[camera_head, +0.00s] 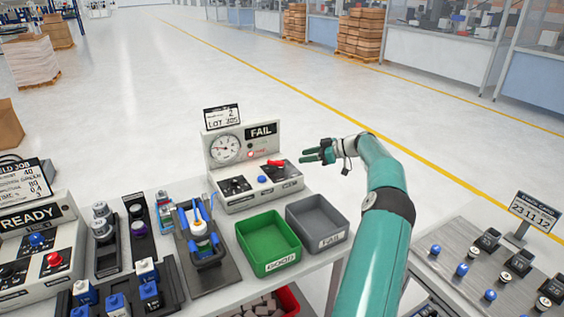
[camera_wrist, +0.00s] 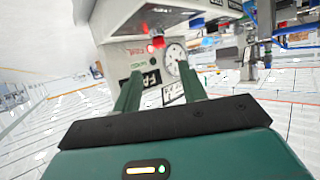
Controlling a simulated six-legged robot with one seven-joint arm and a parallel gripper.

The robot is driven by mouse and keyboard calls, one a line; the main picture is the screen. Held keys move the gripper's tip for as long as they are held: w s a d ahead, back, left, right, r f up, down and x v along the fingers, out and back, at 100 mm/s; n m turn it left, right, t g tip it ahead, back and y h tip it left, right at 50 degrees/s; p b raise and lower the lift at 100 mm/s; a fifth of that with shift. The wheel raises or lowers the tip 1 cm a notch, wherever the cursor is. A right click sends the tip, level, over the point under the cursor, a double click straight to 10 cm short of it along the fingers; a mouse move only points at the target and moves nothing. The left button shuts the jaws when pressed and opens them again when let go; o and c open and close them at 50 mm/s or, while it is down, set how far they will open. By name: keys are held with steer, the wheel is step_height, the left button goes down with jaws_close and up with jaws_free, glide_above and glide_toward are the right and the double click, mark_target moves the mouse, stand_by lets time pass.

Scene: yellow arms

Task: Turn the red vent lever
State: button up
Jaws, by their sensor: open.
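The red vent lever (camera_head: 276,162) sits on top of the right part of the grey test unit (camera_head: 217,172), below the FAIL sign (camera_head: 262,131). My gripper (camera_head: 304,156) is to the right of the lever, with a small gap between them. Its two green fingers are apart, with nothing held. In the wrist view the picture is tilted, and the red lever (camera_wrist: 157,42) shows beyond and between the fingertips (camera_wrist: 161,80). The lever is not touched by either finger.
A round gauge (camera_head: 225,149) faces front on the unit. A blue knob (camera_head: 262,179) lies near the lever. The green bin (camera_head: 247,246) and grey bin (camera_head: 340,222) stand in front. A clamp fixture (camera_head: 203,250) stands to the left.

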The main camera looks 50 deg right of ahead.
mark_target(279, 161)
steer(key=x, duration=1)
steer(key=shift+w+a+f, duration=0.15)
steer(key=shift+w, duration=0.05)
jaws_close()
